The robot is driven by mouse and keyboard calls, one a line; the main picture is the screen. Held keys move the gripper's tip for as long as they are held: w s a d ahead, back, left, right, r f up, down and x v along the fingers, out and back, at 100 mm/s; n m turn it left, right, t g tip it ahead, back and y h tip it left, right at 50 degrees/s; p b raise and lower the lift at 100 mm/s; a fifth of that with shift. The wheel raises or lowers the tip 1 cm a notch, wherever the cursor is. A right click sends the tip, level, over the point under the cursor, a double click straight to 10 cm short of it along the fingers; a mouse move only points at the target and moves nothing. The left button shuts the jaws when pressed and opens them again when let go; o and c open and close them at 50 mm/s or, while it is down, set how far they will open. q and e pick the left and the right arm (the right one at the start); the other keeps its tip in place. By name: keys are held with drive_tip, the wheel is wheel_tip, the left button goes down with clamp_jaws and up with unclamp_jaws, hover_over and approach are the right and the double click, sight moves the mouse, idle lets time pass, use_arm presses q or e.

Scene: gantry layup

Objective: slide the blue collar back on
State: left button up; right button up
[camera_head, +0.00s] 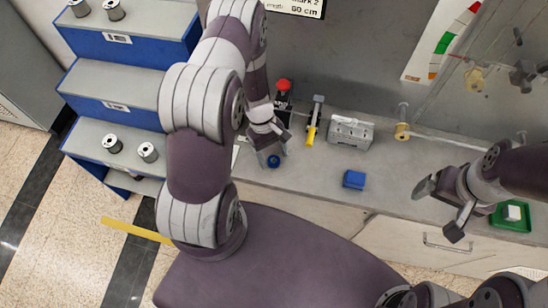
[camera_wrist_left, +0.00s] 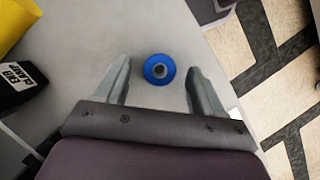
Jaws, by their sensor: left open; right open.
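The blue collar (camera_head: 273,161) is on the grey bench near its front edge, by my left gripper's tips. In the left wrist view the collar (camera_wrist_left: 149,76) is a round blue ring with a grey and dark centre, lying between the two fingers and apart from both. I cannot tell whether it is around something or lies alone. My left gripper (camera_head: 270,150) is open and points down at it. My right gripper (camera_head: 440,209) is open and empty over the bench's front right.
A red-topped black device (camera_head: 284,92), a yellow-handled clamp (camera_head: 312,130) and a grey metal block (camera_head: 351,133) stand behind. A blue block (camera_head: 354,180) and a green tray (camera_head: 512,226) lie to the right. A black end clamp (camera_wrist_left: 22,80) shows at the wrist view's left. Blue-fronted steps with spools (camera_head: 147,152) stand left.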

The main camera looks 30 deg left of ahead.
use_arm(q)
drive_tip(key=shift+s+f, duration=0.1)
drive_tip(key=shift+f, duration=0.4)
drive_tip(key=shift+d, duration=0.15)
drive_tip(key=c, duration=1.2)
drive_tip(key=shift+o, duration=0.2)
drive_tip(key=shift+r, duration=0.1)
